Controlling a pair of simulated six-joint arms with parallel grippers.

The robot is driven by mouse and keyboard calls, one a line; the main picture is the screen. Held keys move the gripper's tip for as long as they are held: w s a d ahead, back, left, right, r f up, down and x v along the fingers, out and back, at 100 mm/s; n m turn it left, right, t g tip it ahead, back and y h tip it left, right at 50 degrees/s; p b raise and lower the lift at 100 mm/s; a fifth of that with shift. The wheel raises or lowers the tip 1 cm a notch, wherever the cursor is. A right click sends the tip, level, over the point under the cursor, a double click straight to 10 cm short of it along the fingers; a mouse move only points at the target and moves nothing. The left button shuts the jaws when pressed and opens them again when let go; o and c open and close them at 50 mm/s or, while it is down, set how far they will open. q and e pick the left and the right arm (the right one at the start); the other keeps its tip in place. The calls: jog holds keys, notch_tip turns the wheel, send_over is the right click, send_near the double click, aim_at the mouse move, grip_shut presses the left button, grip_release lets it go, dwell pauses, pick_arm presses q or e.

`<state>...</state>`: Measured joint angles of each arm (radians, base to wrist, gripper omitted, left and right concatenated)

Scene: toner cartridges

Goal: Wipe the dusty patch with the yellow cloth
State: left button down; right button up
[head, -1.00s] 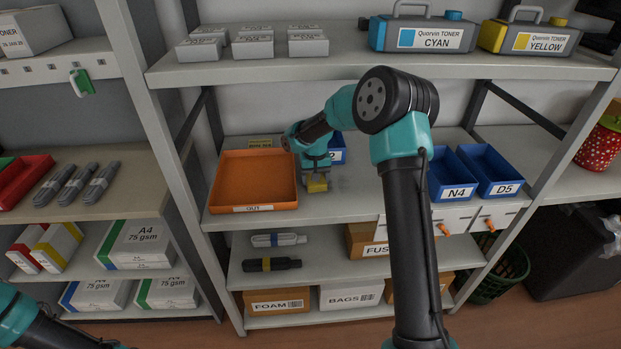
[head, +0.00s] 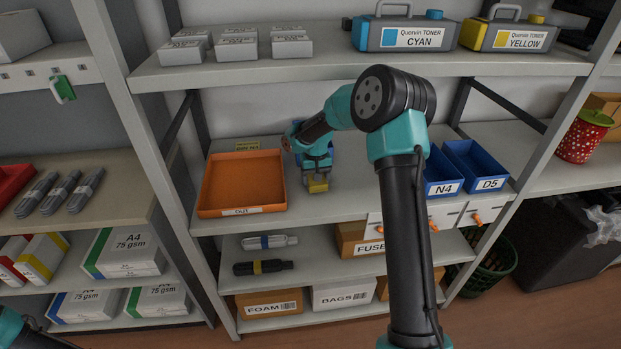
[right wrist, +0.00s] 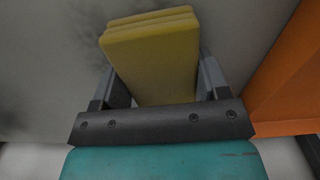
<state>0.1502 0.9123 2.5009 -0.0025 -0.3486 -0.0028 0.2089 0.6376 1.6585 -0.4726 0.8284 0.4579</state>
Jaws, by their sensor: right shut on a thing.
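My right gripper (head: 316,183) is shut on the folded yellow cloth (right wrist: 155,55), low over the middle shelf just right of the orange tray. The cloth also shows as a small yellow block in the head view (head: 318,187). The cloth sticks out between the two fingers in the right wrist view. The dusty patch (right wrist: 72,25) shows there as dark smudges on the grey shelf, left of and beyond the cloth; part may be hidden behind the cloth. I cannot tell whether the cloth touches the shelf. Only part of my left arm shows at the lower left; its gripper is out of view.
The orange tray (head: 203,212) stands close on the left of the right gripper. Blue bins (head: 476,164) stand at the right. An upper shelf (head: 330,66) with toner bottles and boxes overhangs. Bare shelf lies in front of the gripper.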

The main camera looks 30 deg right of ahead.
aim_at(338, 181)
jog(key=shift+s+d+f, duration=0.1)
jog(key=shift+s+d, duration=0.15)
jog(key=shift+d, duration=0.25)
jog(key=shift+d, duration=0.1)
jog(key=shift+s+d, duration=0.35)
jog(key=shift+d, duration=0.4)
jog(key=shift+s+d, duration=0.35)
jog(key=shift+d, duration=0.35)
jog(key=shift+d, duration=0.1)
jog(key=shift+s+d, duration=0.4)
jog(key=shift+d, duration=0.3)
jog(key=shift+s+d, duration=0.35)
jog(key=shift+d, duration=0.35)
jog(key=shift+f, duration=0.1)
jog(key=shift+d+r, duration=0.1)
jog(key=shift+r, duration=3.05)
